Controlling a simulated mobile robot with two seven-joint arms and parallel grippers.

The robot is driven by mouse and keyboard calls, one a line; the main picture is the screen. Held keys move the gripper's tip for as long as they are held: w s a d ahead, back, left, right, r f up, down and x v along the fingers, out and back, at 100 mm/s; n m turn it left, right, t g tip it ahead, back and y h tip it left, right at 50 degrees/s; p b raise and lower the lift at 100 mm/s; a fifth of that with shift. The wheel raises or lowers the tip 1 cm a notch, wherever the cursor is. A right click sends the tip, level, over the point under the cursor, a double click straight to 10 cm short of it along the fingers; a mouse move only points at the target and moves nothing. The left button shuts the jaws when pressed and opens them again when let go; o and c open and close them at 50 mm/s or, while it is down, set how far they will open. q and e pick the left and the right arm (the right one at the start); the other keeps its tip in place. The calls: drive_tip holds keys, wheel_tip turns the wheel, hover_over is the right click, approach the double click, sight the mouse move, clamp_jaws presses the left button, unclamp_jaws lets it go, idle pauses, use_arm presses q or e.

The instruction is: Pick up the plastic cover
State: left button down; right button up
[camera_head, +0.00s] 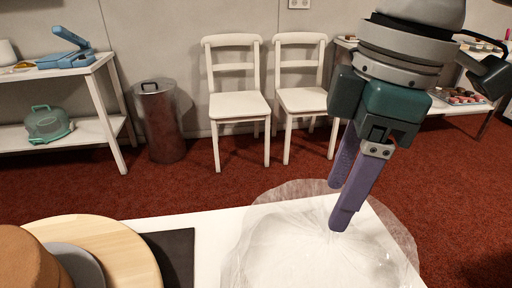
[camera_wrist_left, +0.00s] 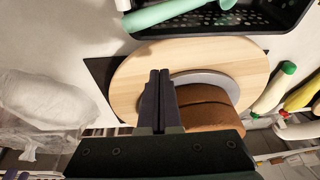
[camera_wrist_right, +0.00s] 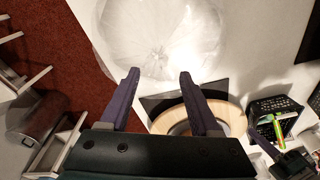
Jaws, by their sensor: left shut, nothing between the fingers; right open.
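The plastic cover (camera_head: 305,250) is a clear, crinkled sheet lying on the white table at its right end, partly over the edge. It also shows in the left wrist view (camera_wrist_left: 45,100) and in the right wrist view (camera_wrist_right: 160,35). My right gripper (camera_head: 338,205) is open, above the cover's far part in the head view. In the right wrist view its fingers (camera_wrist_right: 158,75) are apart with the cover beyond them and nothing between them. My left gripper (camera_wrist_left: 160,75) is shut and empty over the round wooden turntable; it is not in the head view.
A brown cake (camera_head: 25,262) on a grey plate sits on the wooden turntable (camera_head: 125,250), left of the cover. A dark mat (camera_head: 175,258) lies under the turntable. A black basket (camera_wrist_left: 240,20) stands beside it. Chairs (camera_head: 238,100) and a bin (camera_head: 160,120) stand beyond the table.

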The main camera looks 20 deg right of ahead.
sight(322, 254)
drive_tip(key=f, duration=0.3)
drive_tip(key=f+b, duration=0.1)
drive_tip(key=shift+d+f, duration=0.15)
drive_tip(key=shift+d, duration=0.15)
drive_tip(key=shift+f, duration=0.4)
clamp_jaws()
idle(0.8)
